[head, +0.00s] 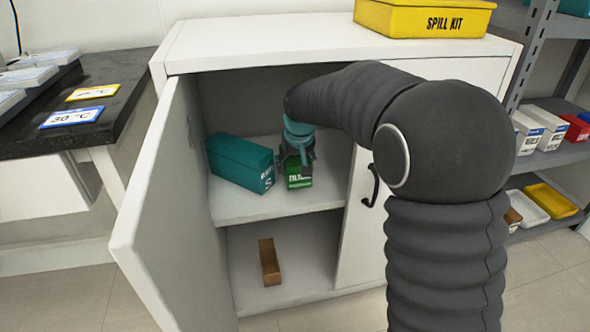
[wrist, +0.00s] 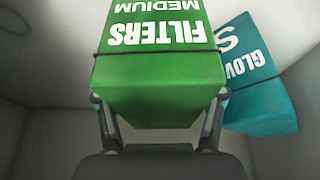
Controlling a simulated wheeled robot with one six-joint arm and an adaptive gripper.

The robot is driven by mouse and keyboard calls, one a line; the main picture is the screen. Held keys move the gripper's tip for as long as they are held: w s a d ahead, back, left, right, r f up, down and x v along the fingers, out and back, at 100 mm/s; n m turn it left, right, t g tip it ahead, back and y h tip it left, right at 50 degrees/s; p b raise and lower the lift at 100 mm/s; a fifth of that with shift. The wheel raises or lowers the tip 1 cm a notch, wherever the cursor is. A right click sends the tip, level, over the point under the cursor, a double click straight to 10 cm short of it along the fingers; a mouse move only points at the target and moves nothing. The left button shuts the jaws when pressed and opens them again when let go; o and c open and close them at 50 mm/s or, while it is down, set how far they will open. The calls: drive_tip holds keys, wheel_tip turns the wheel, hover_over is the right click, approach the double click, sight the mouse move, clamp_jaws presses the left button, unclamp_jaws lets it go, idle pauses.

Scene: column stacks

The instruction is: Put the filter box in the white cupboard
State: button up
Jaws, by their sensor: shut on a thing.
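The green filter box (head: 299,180) is inside the white cupboard (head: 265,215), on or just above its upper shelf; I cannot tell whether it touches the shelf. My gripper (head: 298,152) reaches in through the open left side and is shut on the box. In the wrist view the green filter box (wrist: 160,75) sits between the two fingers of my gripper (wrist: 160,120), its "FILTERS MEDIUM" label upside down. The cupboard's left door (head: 165,200) stands wide open. The right door is shut.
A teal glove box (head: 238,163) stands on the same shelf, close left of the filter box; it also shows in the wrist view (wrist: 262,90). A brown block (head: 269,262) lies on the lower level. A yellow spill kit (head: 425,17) sits on top of the cupboard.

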drive_tip(key=shift+f, duration=0.75)
drive_tip(key=shift+f, duration=0.1)
drive_tip(key=shift+f+b, duration=0.3)
drive_tip(key=shift+f, duration=0.05)
drive_tip(key=shift+f, duration=0.2)
drive_tip(key=o, duration=1.8)
drive_tip(key=shift+c, duration=0.2)
drive_tip(key=shift+r, duration=0.15)
